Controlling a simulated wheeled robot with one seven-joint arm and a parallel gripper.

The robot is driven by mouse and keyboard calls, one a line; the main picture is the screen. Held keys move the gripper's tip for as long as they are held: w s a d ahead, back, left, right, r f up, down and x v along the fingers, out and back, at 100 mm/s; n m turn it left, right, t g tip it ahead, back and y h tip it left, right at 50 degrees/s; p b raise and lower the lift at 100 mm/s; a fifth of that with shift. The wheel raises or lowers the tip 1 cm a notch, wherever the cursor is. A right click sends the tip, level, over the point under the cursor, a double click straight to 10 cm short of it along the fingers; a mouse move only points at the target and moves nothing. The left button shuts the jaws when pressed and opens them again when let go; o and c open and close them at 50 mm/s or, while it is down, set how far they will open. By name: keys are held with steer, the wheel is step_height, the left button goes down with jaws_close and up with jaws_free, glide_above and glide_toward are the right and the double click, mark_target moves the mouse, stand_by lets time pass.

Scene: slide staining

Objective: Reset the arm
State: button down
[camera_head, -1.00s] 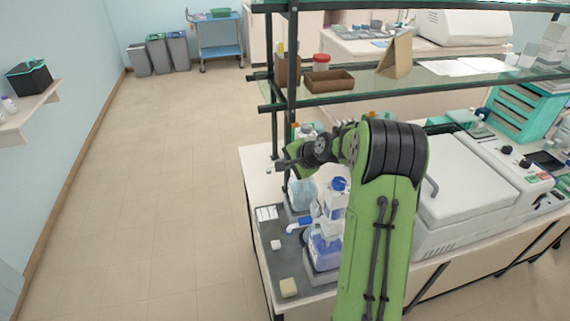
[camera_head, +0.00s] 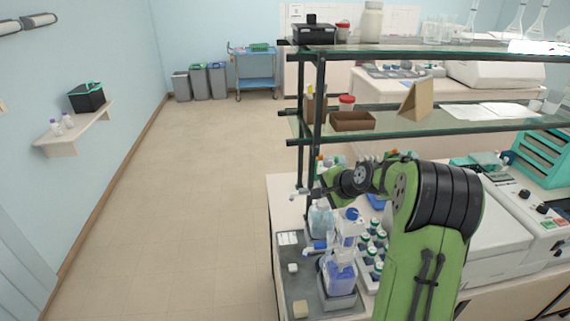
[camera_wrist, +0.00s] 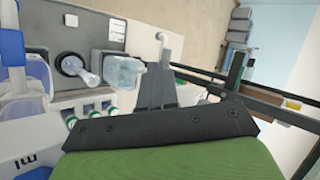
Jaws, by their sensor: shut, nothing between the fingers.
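My green and black arm rises from the lower right in the head view, bent over the bench. My gripper (camera_head: 299,194) points left, above the bench's left end and beside the black shelf post. In the wrist view my gripper (camera_wrist: 160,72) shows its dark fingers close together, shut and empty. Below it, in the head view, stand a clear bottle (camera_head: 320,218) and a blue-capped wash bottle (camera_head: 341,268) with blue liquid. The gripper looks apart from both. The clear bottle also shows in the wrist view (camera_wrist: 122,71), left of the fingers.
A two-level shelf with black posts (camera_head: 315,130) stands over the bench close to my arm. A white machine (camera_head: 505,235) fills the bench right of my arm. The floor (camera_head: 190,200) at left is clear.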

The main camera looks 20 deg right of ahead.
steer(key=s+a+r+n+g+h+b, duration=0.25)
steer(key=s+a+n+b, duration=0.5)
steer(key=s+a, duration=0.65)
steer(key=s+a+f+n, duration=0.1)
steer(key=s+n, duration=0.1)
steer(key=s, duration=0.3)
steer(key=s+a+f+n+b, duration=0.1)
steer(key=s+n, duration=0.2)
steer(key=s, duration=0.3)
steer(key=s+a+f+n+g, duration=0.1)
steer(key=s+f+n, duration=0.1)
steer(key=s, duration=0.4)
steer(key=shift+s+a+b, duration=0.25)
steer(key=shift+a+b, duration=0.05)
steer(key=shift+a, duration=0.05)
